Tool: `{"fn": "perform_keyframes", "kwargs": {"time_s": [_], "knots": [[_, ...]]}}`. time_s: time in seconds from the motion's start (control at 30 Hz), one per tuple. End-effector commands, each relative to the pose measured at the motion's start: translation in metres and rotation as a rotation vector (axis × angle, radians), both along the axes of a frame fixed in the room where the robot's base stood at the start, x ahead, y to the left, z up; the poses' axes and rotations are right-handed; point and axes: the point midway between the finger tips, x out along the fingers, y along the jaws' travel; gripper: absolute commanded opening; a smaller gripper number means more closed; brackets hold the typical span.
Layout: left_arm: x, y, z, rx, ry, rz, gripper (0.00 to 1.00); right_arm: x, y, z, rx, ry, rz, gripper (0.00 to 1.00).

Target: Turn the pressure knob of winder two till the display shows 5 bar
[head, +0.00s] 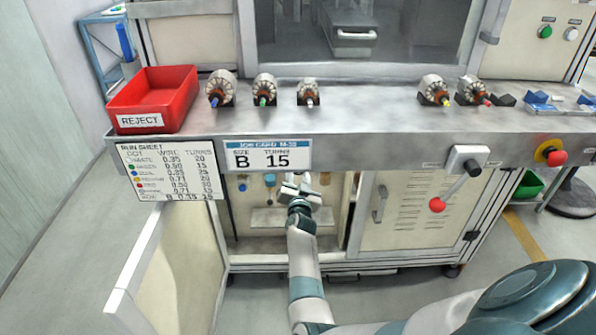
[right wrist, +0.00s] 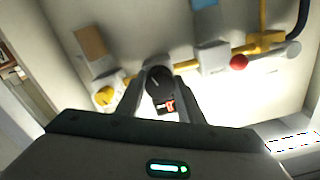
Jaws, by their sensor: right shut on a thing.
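My right gripper (head: 300,188) reaches into the open lower cabinet under the bench in the head view. In the right wrist view, its two fingers (right wrist: 159,92) are shut on a black round knob (right wrist: 157,77), one finger on each side. A small display (right wrist: 167,104) with lit red digits sits just below the knob, between the fingers. The digits are too small and tilted to read. The knob is hidden behind my gripper in the head view. My left gripper is not in view.
A yellow pipe (right wrist: 262,42) runs behind, with a red knob (right wrist: 238,62) right and a yellow knob (right wrist: 104,96) left. The cabinet door (head: 165,275) stands open at left. Above are the bench edge (head: 400,150), a red reject bin (head: 150,95) and a red-ended lever (head: 437,204).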

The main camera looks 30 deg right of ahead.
Motion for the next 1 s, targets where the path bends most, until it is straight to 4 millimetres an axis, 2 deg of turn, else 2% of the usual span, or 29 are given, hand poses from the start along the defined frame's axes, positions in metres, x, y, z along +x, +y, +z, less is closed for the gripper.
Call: {"fn": "perform_keyframes", "kwargs": {"time_s": [0.2, 0.5, 1.0], "knots": [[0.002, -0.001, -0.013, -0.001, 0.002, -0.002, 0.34, 0.0, 0.0, 0.001, 0.166, -0.102, 0.0, 0.12], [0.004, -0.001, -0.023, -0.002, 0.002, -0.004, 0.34, 0.0, 0.001, 0.001, 0.349, -0.213, 0.001, 0.12], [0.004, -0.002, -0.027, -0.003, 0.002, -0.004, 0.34, 0.001, 0.002, 0.0, 0.434, -0.265, 0.001, 0.12]]}}
